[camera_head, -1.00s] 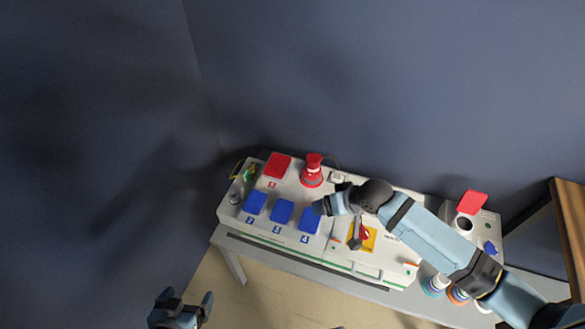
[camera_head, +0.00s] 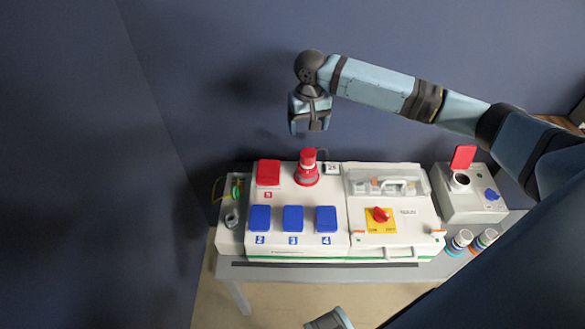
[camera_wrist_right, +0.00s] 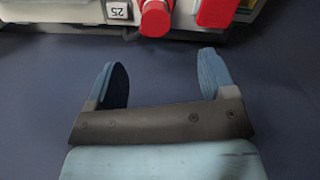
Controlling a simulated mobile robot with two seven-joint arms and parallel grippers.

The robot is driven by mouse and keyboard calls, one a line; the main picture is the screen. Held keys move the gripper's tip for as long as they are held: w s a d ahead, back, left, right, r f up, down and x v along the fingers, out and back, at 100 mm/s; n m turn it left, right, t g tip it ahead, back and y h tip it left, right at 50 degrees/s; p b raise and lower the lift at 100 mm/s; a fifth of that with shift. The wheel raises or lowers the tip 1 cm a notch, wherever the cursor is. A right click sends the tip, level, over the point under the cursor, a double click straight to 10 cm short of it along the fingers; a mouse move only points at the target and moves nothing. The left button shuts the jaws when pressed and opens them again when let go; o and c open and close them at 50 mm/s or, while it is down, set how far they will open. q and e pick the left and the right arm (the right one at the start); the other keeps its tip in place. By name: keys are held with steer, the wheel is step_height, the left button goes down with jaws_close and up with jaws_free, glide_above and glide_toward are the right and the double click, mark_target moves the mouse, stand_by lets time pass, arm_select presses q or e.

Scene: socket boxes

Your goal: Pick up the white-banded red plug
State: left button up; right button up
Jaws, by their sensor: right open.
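The red plug (camera_head: 307,168) stands upright at the back of the white socket box, with a thin pale band below its top. It also shows at the top edge of the right wrist view (camera_wrist_right: 155,18), partly cut off. My right gripper (camera_head: 309,128) is open and empty, pointing down. In the head view it appears just above the plug, apart from it. In the right wrist view the plug lies beyond the open fingers (camera_wrist_right: 162,80), roughly between their directions.
The box (camera_head: 350,238) carries a red lid (camera_head: 268,172), several blue lids, a label marked 25 (camera_head: 331,168) and a red switch (camera_head: 381,214). A smaller box (camera_head: 460,205) with a raised red lid stands to the right. Banded cylinders (camera_head: 460,242) stand beside it. A wall rises behind.

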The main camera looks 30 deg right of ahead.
mark_target(308, 153)
steer(key=f, duration=0.4)
steer(key=f+b, duration=0.1)
steer(key=f, duration=0.3)
steer(key=shift+d+f, duration=0.2)
steer(key=shift+f, duration=0.05)
steer(key=f, duration=0.2)
steer(key=f+b, duration=0.1)
steer(key=f, duration=0.2)
steer(key=shift+w+d+f, duration=0.15)
steer(key=shift+w+d, duration=0.05)
steer(key=c, duration=1)
